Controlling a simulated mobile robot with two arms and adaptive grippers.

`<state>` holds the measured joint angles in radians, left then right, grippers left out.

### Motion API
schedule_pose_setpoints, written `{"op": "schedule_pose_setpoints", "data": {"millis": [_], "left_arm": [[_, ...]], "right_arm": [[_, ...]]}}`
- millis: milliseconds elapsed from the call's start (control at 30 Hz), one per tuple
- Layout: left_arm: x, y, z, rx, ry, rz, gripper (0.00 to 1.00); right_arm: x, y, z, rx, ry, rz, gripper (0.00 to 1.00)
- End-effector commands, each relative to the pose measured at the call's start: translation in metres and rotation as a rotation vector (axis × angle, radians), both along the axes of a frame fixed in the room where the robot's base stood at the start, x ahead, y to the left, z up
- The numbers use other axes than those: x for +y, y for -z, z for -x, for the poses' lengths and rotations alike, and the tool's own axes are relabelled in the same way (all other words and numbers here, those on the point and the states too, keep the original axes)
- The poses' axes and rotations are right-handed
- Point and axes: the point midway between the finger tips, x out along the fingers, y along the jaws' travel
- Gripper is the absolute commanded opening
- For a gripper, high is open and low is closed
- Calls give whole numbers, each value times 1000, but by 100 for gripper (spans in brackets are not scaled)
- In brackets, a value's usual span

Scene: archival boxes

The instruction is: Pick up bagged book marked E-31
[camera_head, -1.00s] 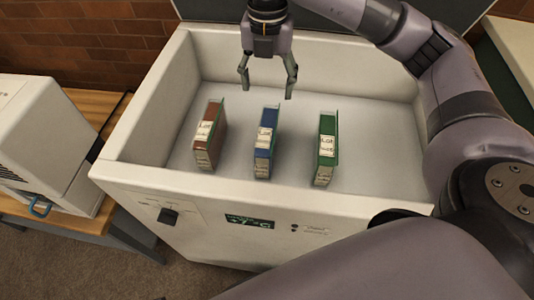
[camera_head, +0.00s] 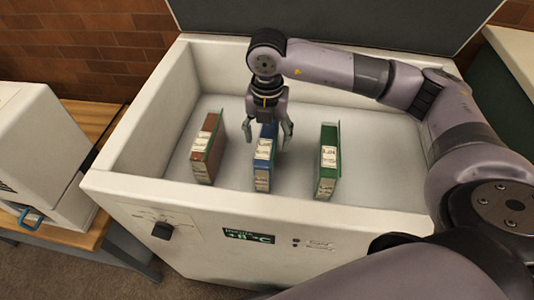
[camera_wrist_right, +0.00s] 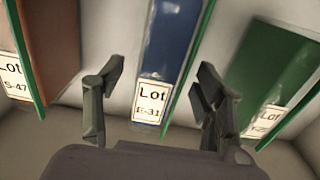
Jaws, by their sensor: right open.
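The blue bagged book (camera_head: 263,176) stands upright in the middle of the white chest. Its label reads "Lot E-31" in the right wrist view (camera_wrist_right: 151,103). My right gripper (camera_head: 268,138) is open, with its fingers on either side of the upper part of the blue book. In the right wrist view the open fingers (camera_wrist_right: 156,112) flank the blue book with gaps on both sides. The far part of the book is hidden behind the gripper in the head view. My left gripper is not in view.
A brown book (camera_head: 205,158), labelled S-47 in the wrist view, stands to the left. A green book (camera_head: 327,170) stands to the right. The chest's front rim (camera_head: 250,200) and side walls surround them. A white box-shaped unit (camera_head: 40,145) sits on a wooden table at left.

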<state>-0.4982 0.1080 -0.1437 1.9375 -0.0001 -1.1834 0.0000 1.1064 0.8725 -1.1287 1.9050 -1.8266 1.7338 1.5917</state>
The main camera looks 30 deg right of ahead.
Motion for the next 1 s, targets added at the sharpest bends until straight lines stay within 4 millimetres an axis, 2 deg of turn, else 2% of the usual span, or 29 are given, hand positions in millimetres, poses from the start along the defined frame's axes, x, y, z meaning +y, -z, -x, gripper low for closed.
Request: {"op": "schedule_pose_setpoints", "data": {"millis": [100, 300, 600, 1000], "left_arm": [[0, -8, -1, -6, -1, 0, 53], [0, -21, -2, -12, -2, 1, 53], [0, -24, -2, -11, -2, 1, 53], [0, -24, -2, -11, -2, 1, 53]], "right_arm": [[1, 20, 3, 6, 0, 1, 63], [2, 45, 3, 4, 1, 0, 63], [2, 47, 2, 2, 0, -1, 63], [2, 47, 2, 2, 0, -1, 36]]}}
